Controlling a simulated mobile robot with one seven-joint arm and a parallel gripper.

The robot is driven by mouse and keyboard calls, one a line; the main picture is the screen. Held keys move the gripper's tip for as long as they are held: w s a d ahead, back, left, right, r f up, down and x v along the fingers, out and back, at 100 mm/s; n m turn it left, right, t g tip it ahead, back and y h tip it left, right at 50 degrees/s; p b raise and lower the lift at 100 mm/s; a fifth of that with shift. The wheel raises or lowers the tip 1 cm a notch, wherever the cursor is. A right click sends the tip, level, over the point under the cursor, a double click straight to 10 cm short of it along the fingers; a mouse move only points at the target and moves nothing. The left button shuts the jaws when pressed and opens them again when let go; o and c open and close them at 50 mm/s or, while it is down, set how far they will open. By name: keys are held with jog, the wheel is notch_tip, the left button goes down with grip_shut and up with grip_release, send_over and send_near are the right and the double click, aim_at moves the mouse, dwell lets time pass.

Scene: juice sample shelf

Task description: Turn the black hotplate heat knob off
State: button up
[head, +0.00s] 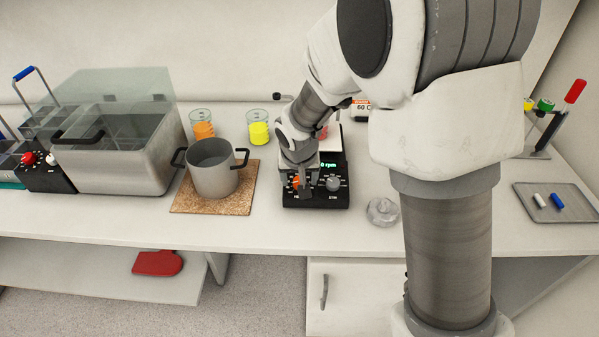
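The black hotplate (316,200) stands on the bench in the middle of the head view, with a pale top plate and a green display reading about 0 rpm. Its orange heat knob (297,182) is at the left of the front panel, above a partly hidden label. A grey stir knob (333,184) sits to its right. My gripper (298,180) points down at the heat knob, with its fingers close around or just in front of it. Whether they touch or grip the knob is too small to tell. The knob's pointer is hidden.
A grey pot (213,172) stands on a cork mat (240,203) left of the hotplate. Beakers with orange (203,130) and yellow liquid (259,133) stand behind. A grey tray (579,214) lies far right.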

jog(key=shift+w+f, duration=0.15)
jog(key=shift+f, duration=0.25)
grip_shut()
dwell(0.4)
jog(key=shift+d+n, duration=0.1)
jog(key=shift+n, duration=2.8)
grip_release()
